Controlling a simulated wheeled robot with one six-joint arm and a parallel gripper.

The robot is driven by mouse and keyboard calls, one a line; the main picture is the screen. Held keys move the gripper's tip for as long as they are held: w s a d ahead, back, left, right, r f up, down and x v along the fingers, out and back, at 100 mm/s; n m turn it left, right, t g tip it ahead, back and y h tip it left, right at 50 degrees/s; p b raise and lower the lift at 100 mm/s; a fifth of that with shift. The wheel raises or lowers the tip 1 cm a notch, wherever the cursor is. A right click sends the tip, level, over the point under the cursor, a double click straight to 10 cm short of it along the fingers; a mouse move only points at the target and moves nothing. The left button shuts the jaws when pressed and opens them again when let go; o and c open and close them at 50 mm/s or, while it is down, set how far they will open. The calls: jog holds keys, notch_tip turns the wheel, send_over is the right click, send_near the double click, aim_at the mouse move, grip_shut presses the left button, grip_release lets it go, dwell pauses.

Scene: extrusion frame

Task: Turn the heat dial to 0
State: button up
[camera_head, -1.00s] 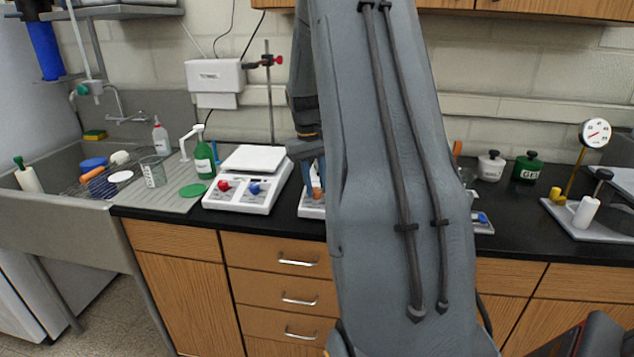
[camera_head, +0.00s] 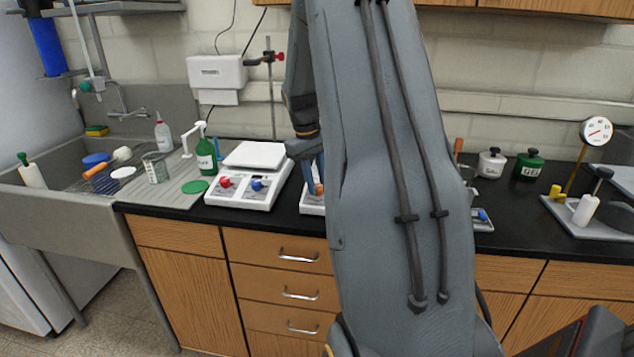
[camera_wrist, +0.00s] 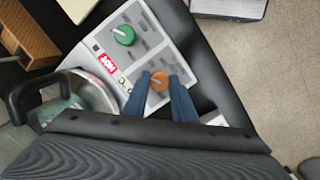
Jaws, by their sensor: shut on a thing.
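My gripper (camera_wrist: 160,88) is shut on an orange dial (camera_wrist: 159,82) on the front panel of a white hot plate (camera_wrist: 150,45), in the wrist view. A green dial (camera_wrist: 124,35) sits on the same panel, beside a red "HOT" label. Which dial is for heat cannot be read, and the scale marks around the orange dial are too small to tell. In the head view my arm hides most of this hot plate; a bit of the orange dial (camera_head: 319,188) shows at the arm's left edge.
A metal pot with a black handle (camera_wrist: 25,95) stands close to my gripper in the wrist view. In the head view another white plate unit (camera_head: 250,180) with red and blue dials stands left of my arm. A gauge stand (camera_head: 597,130) is far right.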

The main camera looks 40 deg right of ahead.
jog(key=o, duration=1)
jog(key=shift+o, duration=0.2)
notch_tip(320, 180, up, 8)
jog(key=a+b, duration=0.1)
jog(key=b, duration=0.1)
jog(key=shift+w+a, duration=0.15)
jog(key=shift+w, duration=0.2)
jog(key=shift+f, duration=0.15)
jog(key=s+a+f+n+t, duration=0.1)
jog(key=s+a+f, duration=0.15)
jog(key=a, duration=0.65)
jog(key=s+a+f, duration=0.2)
jog(key=a+f, duration=0.2)
jog(key=a, duration=0.6)
jog(key=s+a+f+t+y+b, duration=0.1)
jog(key=s+a+f, duration=0.5)
jog(key=s+a, duration=0.6)
jog(key=shift+s+f+y, duration=0.15)
jog(key=shift+s+y, duration=0.05)
jog(key=shift+y, duration=0.1)
